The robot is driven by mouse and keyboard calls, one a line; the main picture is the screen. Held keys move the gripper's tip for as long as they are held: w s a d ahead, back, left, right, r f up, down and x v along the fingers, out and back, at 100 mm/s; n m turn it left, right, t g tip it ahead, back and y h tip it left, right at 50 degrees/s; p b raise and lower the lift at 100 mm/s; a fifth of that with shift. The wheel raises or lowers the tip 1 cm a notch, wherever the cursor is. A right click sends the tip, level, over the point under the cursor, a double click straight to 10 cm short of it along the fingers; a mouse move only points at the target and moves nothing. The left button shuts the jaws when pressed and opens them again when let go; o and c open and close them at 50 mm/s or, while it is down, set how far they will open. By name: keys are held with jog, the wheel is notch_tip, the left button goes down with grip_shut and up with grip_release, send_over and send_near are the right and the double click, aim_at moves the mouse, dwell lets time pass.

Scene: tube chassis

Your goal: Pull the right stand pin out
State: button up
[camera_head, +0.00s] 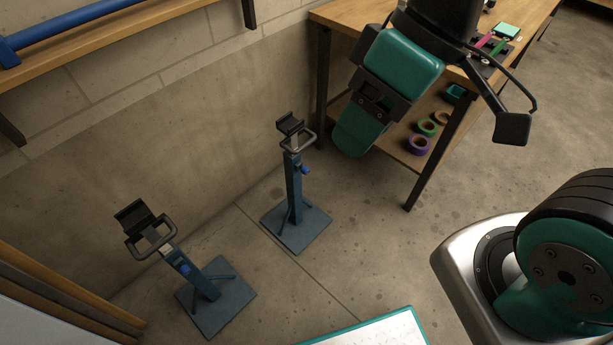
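The right stand (294,190) is a blue upright post on a flat square base, with a dark cradle on top and a grey loop handle just below it. A small blue knob (305,169), which looks like its pin, sticks out from the right side of the upper post. The left stand (194,277) is alike, with a blue knob (184,269) on its post. My gripper (365,115), teal and black, hangs at the upper right, well apart from the right stand. Its fingertips cannot be made out, nor whether it is open.
A wooden workbench (335,17) with dark legs stands behind my arm. Tape rolls (419,144) lie on its lower shelf. A block wall (120,100) runs behind the stands. A teal-edged white surface (375,332) is at the bottom. Floor (360,240) right of the right stand is clear.

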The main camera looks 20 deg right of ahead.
jog(key=w+a+f+n+t+y+b, duration=0.1)
jog(key=w+f+y+b, duration=0.15)
jog(key=f+b, duration=0.6)
jog(key=w+a+f+y+b, duration=0.1)
jog(key=w+f+b, duration=0.3)
jog(key=f+b, duration=0.5)
jog(key=m+t+b, duration=0.6)
jog(key=t+b, duration=0.8)
jog(key=b, duration=2.9)
send_near(308, 173)
jog(key=shift+y, duration=0.35)
jog(key=p+x, duration=0.1)
jog(key=p, duration=0.3)
jog(key=p+x, duration=0.2)
jog(key=p, duration=0.2)
jog(key=p+x, duration=0.2)
jog(key=p, duration=0.1)
jog(key=shift+d+r+p, duration=0.1)
jog(key=shift+r+p, duration=0.3)
jog(key=shift+r, duration=0.05)
jog(key=x, duration=0.5)
jog(key=shift+w+f, duration=0.1)
jog(key=shift+f, duration=0.3)
jog(key=shift+w+a, duration=0.3)
jog(key=shift+w, duration=0.15)
